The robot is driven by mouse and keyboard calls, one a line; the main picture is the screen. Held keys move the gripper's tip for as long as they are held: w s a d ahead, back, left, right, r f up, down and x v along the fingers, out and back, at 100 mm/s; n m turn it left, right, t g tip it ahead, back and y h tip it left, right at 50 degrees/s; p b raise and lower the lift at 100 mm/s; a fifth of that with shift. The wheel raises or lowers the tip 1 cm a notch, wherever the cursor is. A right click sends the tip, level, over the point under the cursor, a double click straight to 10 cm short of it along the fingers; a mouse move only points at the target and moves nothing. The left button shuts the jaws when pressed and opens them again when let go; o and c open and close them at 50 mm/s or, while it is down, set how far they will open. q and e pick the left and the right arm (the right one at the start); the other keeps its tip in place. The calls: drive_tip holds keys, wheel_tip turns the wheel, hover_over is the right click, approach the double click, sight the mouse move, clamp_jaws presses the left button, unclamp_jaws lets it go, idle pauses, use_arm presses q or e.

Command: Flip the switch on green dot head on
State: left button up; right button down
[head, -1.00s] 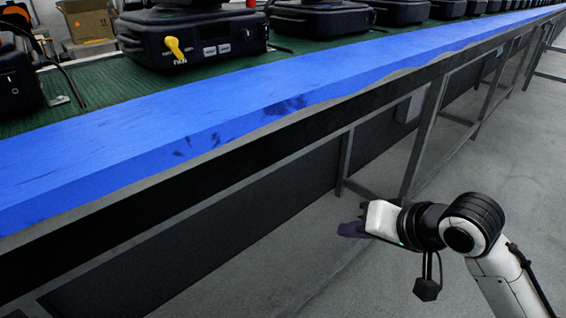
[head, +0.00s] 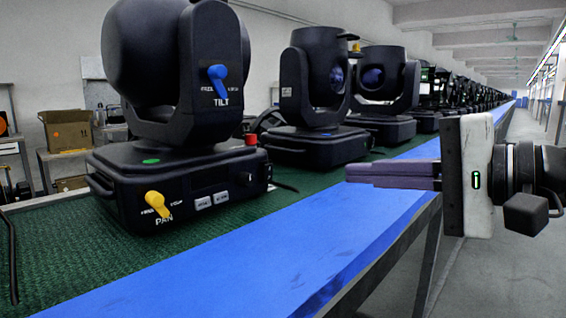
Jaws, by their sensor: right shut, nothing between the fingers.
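The nearest black moving head (head: 176,70) stands on the conveyor at left, with a green dot (head: 151,161) on top of its base (head: 130,180). A yellow PAN lever (head: 157,203) is on the base's front. Two small pale labelled buttons or plates (head: 212,200) sit right of it. A blue TILT lever (head: 218,84) is on the yoke arm, and a red part (head: 250,140) shows at the base's far right. My right gripper (head: 352,173) is shut and empty, pointing left above the blue edge, apart from the head. My left gripper is out of view.
A green belt (head: 60,250) carries a row of similar black heads (head: 318,85) going back. A blue rail (head: 250,265) runs along its front. A cardboard box (head: 67,130) stands behind at left. The aisle at right is open.

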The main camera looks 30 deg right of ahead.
drive_tip(key=shift+w+f, duration=0.1)
approach(273, 165)
drive_tip(key=shift+w+a+f+p, duration=0.2)
drive_tip(key=shift+w+f+p, duration=0.2)
drive_tip(key=shift+w+f, duration=0.45)
drive_tip(key=w, duration=0.2)
drive_tip(key=w+a, duration=0.1)
drive_tip(key=shift+r, duration=0.3)
drive_tip(key=shift+w+a, duration=0.2)
drive_tip(key=shift+w, duration=0.3)
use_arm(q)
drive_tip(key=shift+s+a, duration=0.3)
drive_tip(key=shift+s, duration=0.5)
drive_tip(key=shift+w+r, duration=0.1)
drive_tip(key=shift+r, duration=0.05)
